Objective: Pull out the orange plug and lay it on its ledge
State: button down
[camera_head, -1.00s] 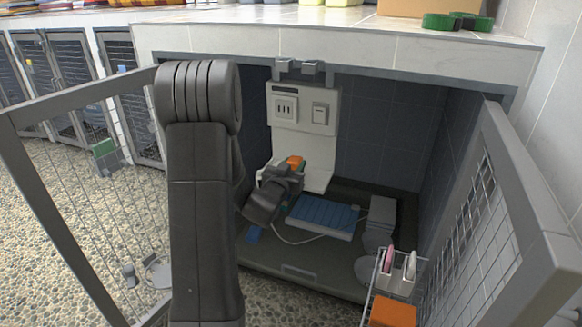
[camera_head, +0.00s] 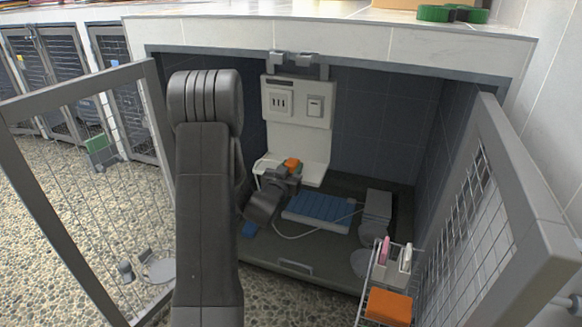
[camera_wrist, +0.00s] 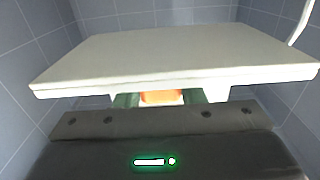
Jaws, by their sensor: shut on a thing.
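The orange plug (camera_head: 292,163) is held in my gripper (camera_head: 285,170), low in front of the white wall panel (camera_head: 297,140). It is below and apart from the slotted outlet (camera_head: 279,103) on that panel. The panel's white ledge (camera_head: 314,177) juts out at its foot, just right of the plug. In the wrist view the orange plug (camera_wrist: 162,97) shows between the greenish fingers of my gripper (camera_wrist: 160,99), and the broad white ledge (camera_wrist: 180,58) fills the view beyond. I cannot tell whether the plug touches the ledge.
A blue slatted mat (camera_head: 320,210) with a white cord lies on the kennel floor. A grey box (camera_head: 377,207) stands right of it. Mesh doors stand open at left (camera_head: 95,190) and right (camera_head: 480,210). A wire rack (camera_head: 362,295) with an orange block (camera_head: 388,306) is at front right.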

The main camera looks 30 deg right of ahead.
jog(key=c, duration=0.9)
grip_release()
jog(key=shift+o, duration=0.2)
jog(key=p+v, duration=0.2)
jog(key=v, duration=1.1)
jog(key=shift+s+a+p, duration=0.25)
jog(key=shift+s+p, duration=0.05)
jog(key=b+x, duration=0.1)
jog(key=x, duration=0.8)
jog(key=b+x, duration=0.1)
jog(key=x, duration=0.4)
jog(key=shift+a+r+b, duration=0.1)
jog(key=shift+r+b, duration=0.2)
jog(key=shift+r, duration=0.1)
jog(key=shift+a+r, duration=0.1)
jog(key=shift+r, duration=0.35)
